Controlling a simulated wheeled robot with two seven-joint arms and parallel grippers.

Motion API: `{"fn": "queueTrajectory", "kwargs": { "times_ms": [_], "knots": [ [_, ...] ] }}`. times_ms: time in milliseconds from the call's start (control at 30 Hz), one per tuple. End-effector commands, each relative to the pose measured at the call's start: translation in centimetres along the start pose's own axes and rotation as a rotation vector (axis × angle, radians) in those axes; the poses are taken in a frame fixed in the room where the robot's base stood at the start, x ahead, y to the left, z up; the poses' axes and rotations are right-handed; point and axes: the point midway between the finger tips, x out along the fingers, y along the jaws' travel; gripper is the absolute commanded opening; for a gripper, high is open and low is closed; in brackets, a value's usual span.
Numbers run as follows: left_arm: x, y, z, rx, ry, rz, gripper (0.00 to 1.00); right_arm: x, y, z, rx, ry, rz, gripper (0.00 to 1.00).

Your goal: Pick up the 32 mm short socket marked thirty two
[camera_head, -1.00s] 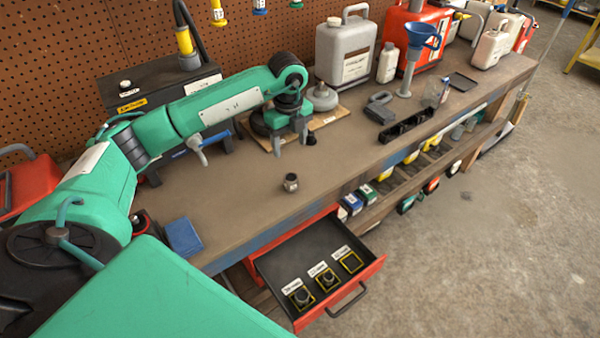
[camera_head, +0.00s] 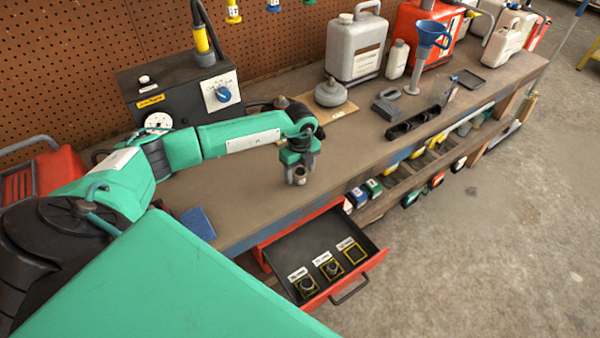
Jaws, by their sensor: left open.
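A small metallic socket (camera_head: 299,177) stands upright on the workbench near its front edge; its marking is too small to read. My left gripper (camera_head: 299,175) points down right over it, open, with its fingers on either side of the socket. I cannot tell whether the fingers touch it. Below, a red drawer (camera_head: 364,264) is pulled open. Two dark sockets, a left one (camera_head: 307,286) and a middle one (camera_head: 332,269), sit in yellow-framed places in it. The third framed place (camera_head: 354,254) is empty. My right gripper is out of view.
Behind my left arm stand a dark control box (camera_head: 185,95) and a board with a grey round-based object (camera_head: 331,92). A blue block (camera_head: 198,223) lies at the front left. A black tray (camera_head: 413,125), jugs and a blue funnel (camera_head: 430,35) stand further right. Bench around the socket is clear.

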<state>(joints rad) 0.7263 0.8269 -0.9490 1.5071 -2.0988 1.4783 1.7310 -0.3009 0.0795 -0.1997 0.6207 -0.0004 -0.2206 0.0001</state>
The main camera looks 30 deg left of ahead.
Motion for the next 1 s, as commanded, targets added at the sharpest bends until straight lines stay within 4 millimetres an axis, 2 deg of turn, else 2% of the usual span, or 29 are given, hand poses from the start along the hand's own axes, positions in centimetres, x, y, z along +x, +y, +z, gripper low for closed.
{"fn": "queueTrajectory", "kwargs": {
  "times_ms": [267,533,833,1000],
  "knots": [
    [0.4,0.0,0.0,0.001,0.000,0.000,0.63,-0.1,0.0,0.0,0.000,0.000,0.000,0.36],
    [0.4,0.0,0.0,0.001,0.000,0.000,0.10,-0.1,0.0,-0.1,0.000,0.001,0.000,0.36],
    [0.1,0.0,0.0,0.000,0.000,-0.002,0.09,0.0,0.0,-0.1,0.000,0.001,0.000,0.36],
    [-1.1,-0.1,0.0,0.000,0.000,-0.003,0.09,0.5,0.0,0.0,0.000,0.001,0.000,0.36]
  ]
}}
